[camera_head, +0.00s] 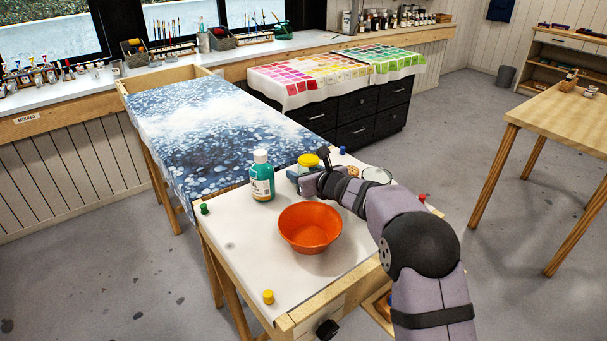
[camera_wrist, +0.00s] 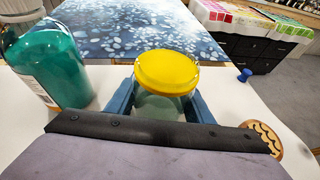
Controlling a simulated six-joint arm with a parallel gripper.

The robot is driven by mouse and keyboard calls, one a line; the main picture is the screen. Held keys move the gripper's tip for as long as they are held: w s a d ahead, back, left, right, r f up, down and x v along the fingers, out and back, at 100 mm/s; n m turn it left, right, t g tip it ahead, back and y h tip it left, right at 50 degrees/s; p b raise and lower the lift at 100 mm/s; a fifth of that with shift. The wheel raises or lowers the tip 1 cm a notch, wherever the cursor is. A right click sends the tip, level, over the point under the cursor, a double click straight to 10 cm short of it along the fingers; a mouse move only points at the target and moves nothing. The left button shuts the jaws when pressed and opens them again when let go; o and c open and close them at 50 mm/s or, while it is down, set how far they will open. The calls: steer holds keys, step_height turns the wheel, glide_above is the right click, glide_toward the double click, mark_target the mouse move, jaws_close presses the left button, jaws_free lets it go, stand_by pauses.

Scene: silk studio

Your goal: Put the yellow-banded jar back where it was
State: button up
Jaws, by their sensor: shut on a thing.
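The yellow-banded jar is a small clear jar with a bright yellow top; it shows at the far part of the white work surface in the head view (camera_head: 309,160) and in the middle of the wrist view (camera_wrist: 166,72). My gripper (camera_wrist: 163,104) is shut on it, with one blue finger on each side of its glass body. In the head view my gripper (camera_head: 311,172) comes from the right and hides part of the jar. The jar looks upright. Whether its base touches the surface is hidden.
A teal bottle (camera_head: 261,182) stands close left, also large in the wrist view (camera_wrist: 48,62). An orange bowl (camera_head: 309,228) sits in front. A patterned wooden disc (camera_wrist: 264,137) and a round dish (camera_head: 377,175) lie right. Blue (camera_head: 342,150) and yellow (camera_head: 268,296) pins mark corners. The front left is clear.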

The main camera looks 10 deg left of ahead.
steer(key=shift+f, duration=0.15)
steer(key=o, duration=1.2)
steer(key=shift+o, duration=0.2)
steer(key=shift+r, duration=0.2)
steer(key=shift+s+d+r, duration=0.15)
steer(key=shift+s+d, duration=0.1)
steer(key=shift+s, duration=0.05)
steer(key=shift+b+v, duration=0.6)
steer(key=shift+v, duration=0.4)
step_height(320, 180, up, 7)
steer(key=p, duration=0.3)
